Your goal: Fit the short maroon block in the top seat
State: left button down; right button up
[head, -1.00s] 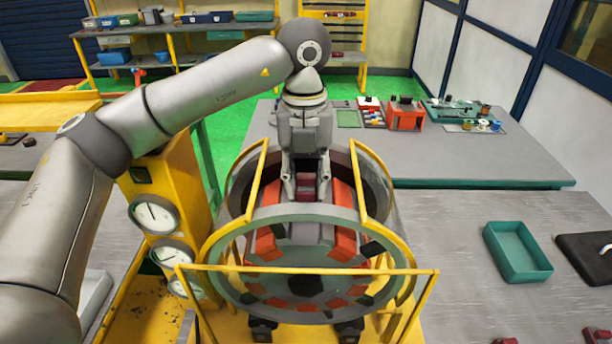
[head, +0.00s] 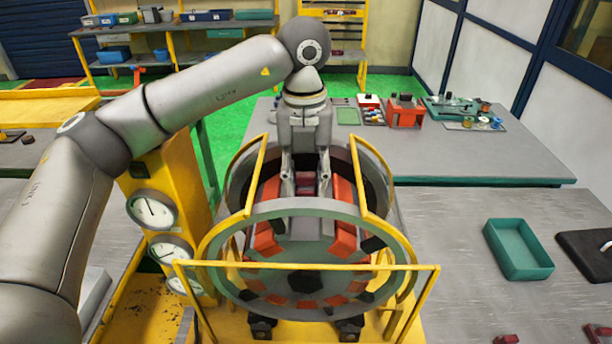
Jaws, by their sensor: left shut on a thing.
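The short maroon block (head: 306,181) is between the fingers of my left gripper (head: 306,188), which points straight down at the top of the stator. My left gripper is shut on the block. The top seat is at the upper middle of the stator ring (head: 305,208), under the gripper; the fingers and front rim hide most of it, so I cannot tell how deep the block sits. Orange-red blocks (head: 343,191) line the ring on both sides of the gripper. My right gripper is not in view.
Yellow rails (head: 373,185) stand on both sides of the gripper, with a yellow bar across the front. A green tray (head: 517,250) and small maroon pieces (head: 507,339) are on the right table. Gauges (head: 152,210) stand at left.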

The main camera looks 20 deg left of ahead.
aim_at(305, 176)
pick_arm(q)
jog(key=shift+f, duration=0.1)
jog(key=c, duration=0.9)
grip_release()
notch_tip(305, 176, up, 12)
